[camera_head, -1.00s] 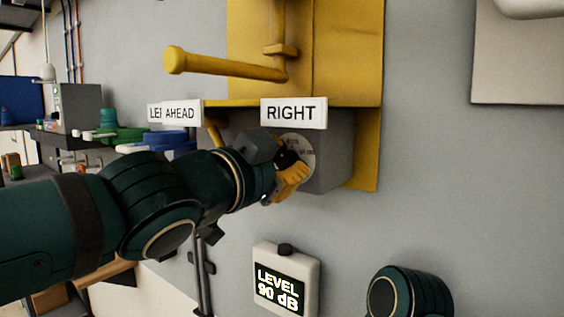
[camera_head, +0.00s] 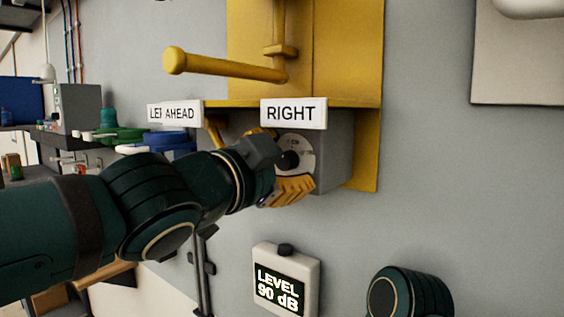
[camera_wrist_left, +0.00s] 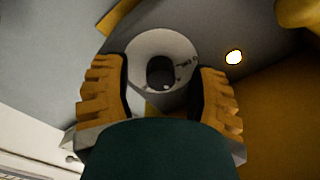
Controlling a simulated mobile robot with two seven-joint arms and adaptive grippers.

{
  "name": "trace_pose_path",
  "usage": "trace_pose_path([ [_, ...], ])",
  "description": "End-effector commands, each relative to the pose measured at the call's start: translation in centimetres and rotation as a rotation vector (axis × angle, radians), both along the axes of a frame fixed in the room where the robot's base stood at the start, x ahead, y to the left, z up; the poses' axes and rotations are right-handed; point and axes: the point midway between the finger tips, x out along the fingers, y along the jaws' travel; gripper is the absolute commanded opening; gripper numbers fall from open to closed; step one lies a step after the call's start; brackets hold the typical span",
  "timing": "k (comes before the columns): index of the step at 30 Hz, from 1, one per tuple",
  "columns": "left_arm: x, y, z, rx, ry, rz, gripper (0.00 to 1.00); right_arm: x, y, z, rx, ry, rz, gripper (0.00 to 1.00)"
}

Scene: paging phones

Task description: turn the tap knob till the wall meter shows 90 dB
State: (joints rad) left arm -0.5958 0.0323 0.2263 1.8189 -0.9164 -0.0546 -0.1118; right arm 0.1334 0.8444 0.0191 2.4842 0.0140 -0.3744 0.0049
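The tap knob (camera_head: 289,160) is a small dark knob on a pale round dial, on the grey box (camera_head: 334,160) under the RIGHT sign (camera_head: 294,113). In the left wrist view the knob (camera_wrist_left: 160,72) sits between the fingers, with a gap on both sides. My left gripper (camera_head: 278,165) is open around the dial; its yellow fingers (camera_wrist_left: 162,95) are spread and do not touch the knob. The wall meter (camera_head: 284,281) below reads LEVEL 90 dB. My right gripper is not in view.
A yellow frame with a projecting bar (camera_head: 225,66) is above the box. A workbench with equipment stands at the far left. The wall to the right of the box is clear.

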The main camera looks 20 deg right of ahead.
Motion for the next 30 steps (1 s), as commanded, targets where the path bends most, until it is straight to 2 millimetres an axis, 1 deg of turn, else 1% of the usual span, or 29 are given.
trace_pose_path([
  [8,0.0,0.0,0.0,-0.001,0.0,0.001,0.58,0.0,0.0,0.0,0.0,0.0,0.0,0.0],
  [13,-0.3,0.5,0.1,-0.002,-0.003,0.002,0.58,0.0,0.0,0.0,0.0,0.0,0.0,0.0],
  [23,-1.9,2.5,0.0,0.001,-0.003,0.001,0.58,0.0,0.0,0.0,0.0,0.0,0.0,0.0],
  [30,-3.5,4.3,0.0,-0.001,-0.005,0.001,0.58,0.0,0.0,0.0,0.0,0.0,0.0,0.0],
])
